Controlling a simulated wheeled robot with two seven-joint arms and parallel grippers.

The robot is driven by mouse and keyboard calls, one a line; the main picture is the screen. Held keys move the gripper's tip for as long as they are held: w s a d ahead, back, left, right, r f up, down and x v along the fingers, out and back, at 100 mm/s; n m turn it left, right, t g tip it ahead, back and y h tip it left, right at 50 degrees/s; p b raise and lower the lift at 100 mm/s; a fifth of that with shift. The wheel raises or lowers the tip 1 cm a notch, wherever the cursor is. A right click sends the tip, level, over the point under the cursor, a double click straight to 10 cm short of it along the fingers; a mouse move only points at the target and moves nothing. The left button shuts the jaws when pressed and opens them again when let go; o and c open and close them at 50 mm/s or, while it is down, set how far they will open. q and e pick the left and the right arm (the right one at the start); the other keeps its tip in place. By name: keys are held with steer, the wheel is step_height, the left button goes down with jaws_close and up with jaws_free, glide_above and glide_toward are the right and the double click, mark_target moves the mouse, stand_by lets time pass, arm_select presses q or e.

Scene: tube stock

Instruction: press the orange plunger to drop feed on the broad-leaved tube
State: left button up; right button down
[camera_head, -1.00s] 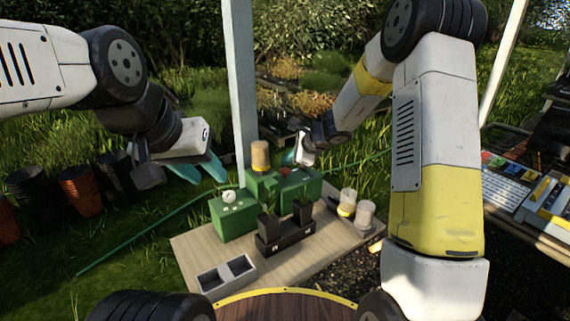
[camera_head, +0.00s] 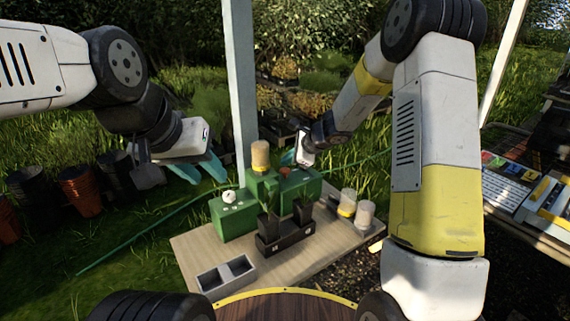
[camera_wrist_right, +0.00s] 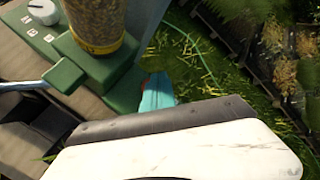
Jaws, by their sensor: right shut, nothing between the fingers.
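A green feed dispenser (camera_head: 302,187) carries a clear hopper of tan feed (camera_head: 260,155), which also shows in the right wrist view (camera_wrist_right: 97,20). The orange plunger (camera_head: 284,171) is a small spot on the dispenser. My right gripper (camera_head: 289,159) is shut and empty just above and beside it; its teal fingertips (camera_wrist_right: 157,92) hide most of the plunger in the wrist view, so contact cannot be told. Two dark tubes (camera_head: 268,223) stand in a black rack (camera_head: 285,239) before the dispenser; their leaves are not clear. My left gripper (camera_head: 208,170) is open and empty, left of the dispenser.
A green box with a white dial (camera_head: 232,216) adjoins the dispenser. Two clear jars (camera_head: 347,203) stand at the board's right. Stacked pots (camera_head: 80,190) stand on the grass.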

mark_target(287, 170)
stand_by(0.4)
steer(key=shift+f, duration=0.4)
steer(key=shift+f, duration=0.85)
stand_by(0.7)
steer(key=shift+r, duration=1.25)
steer(key=shift+r, duration=2.5)
